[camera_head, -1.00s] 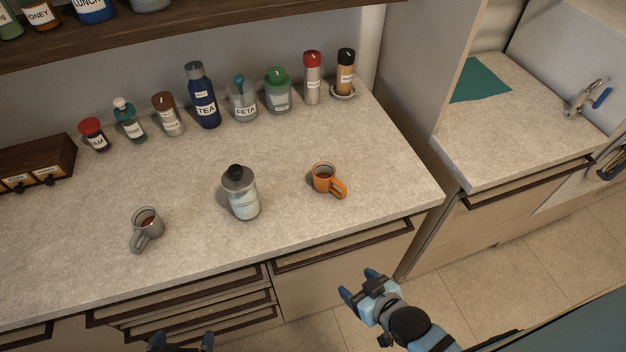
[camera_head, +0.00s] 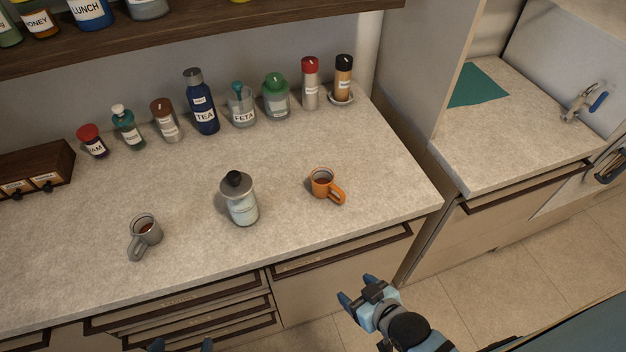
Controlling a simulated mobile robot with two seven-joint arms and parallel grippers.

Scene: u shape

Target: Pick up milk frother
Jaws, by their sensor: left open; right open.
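The item that looks like the milk frother (camera_head: 240,205) is a clear jar with a grey lid and black knob. It stands upright near the middle of the counter (camera_head: 290,150). My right gripper (camera_head: 358,290) is open and empty in front of the counter, below and right of the jar in the picture. My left gripper (camera_head: 181,346) shows only its fingertips at the bottom edge, apart and in front of the drawers; the rest is out of frame. Neither gripper touches the jar.
A grey mug (camera_head: 146,229) stands left of the jar and an orange mug (camera_head: 322,182) right of it. Several containers, including a blue tea bottle (camera_head: 202,105), line the back. A shelf (camera_head: 200,33) overhangs the back. Clear counter surrounds the jar.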

